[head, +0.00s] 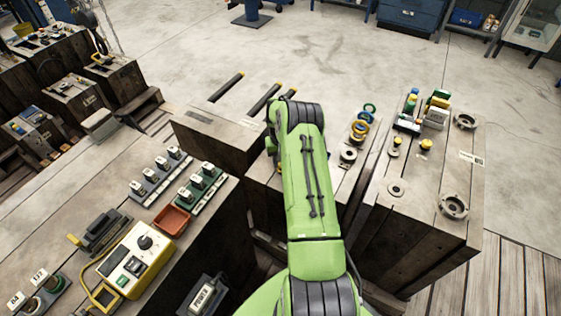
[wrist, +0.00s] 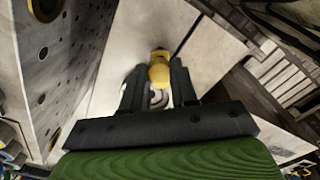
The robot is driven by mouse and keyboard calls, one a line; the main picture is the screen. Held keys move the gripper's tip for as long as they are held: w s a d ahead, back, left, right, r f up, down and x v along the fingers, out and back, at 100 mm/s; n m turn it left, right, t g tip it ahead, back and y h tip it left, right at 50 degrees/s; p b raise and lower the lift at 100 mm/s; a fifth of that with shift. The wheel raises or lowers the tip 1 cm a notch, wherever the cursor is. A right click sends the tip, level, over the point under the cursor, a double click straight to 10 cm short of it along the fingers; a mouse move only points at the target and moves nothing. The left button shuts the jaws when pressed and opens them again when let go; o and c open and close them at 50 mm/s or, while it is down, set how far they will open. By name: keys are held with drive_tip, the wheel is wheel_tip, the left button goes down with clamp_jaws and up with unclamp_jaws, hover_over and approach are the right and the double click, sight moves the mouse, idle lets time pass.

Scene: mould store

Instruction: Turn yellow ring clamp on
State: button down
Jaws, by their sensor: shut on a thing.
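In the wrist view my gripper (wrist: 158,82) is shut on the rounded yellow part of the yellow ring clamp (wrist: 160,68). A pale grey round piece shows partly between the fingers, just below the yellow part. I cannot tell from this view how far the clamp is turned. In the head view my green arm covers the gripper and the clamp.
A wooden block (head: 430,215) at right bears grey flanges (head: 453,206) and yellow knobs (head: 425,145). Coloured rings (head: 361,127) lie on the block beside my arm. A yellow control box (head: 137,262) and an orange tray (head: 172,219) sit at left.

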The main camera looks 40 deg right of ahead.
sight(280, 163)
drive_tip(key=shift+m, duration=1.1)
drive_tip(key=c, duration=0.9)
unclamp_jaws()
drive_tip(key=shift+o, duration=0.2)
wheel_tip(280, 163, up, 16)
drive_tip(key=p, duration=0.4)
drive_tip(key=shift+f, duration=0.15)
